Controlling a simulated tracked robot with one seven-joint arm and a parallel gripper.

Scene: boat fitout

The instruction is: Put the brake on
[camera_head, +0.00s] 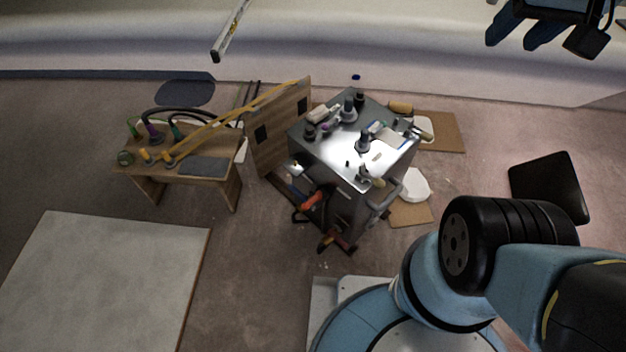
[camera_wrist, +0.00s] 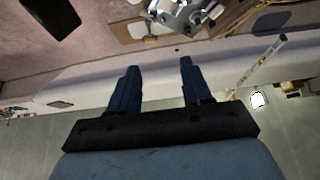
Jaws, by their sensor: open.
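A grey metal cart (camera_head: 345,205) stands in the middle of the head view, with bottles, jars and small tools on its top. It has a bar handle (camera_head: 386,198) on its right side. Orange and red items (camera_head: 312,201) hang or sit low on its near side. I cannot make out a brake lever or wheels. Part of the cart top (camera_wrist: 183,12) shows upside down at the top edge of the wrist view. My gripper (camera_head: 520,42) is at the upper right of the head view, well away from the cart. Its blue fingers (camera_wrist: 159,66) are apart and empty.
A small wooden bench (camera_head: 208,166) with hoses and tools stands left of the cart, beside a leaning wooden panel (camera_head: 268,143). A pale slab (camera_head: 105,275) lies front left. A black mat (camera_head: 549,187) lies right. A long level (camera_head: 230,30) is at the back.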

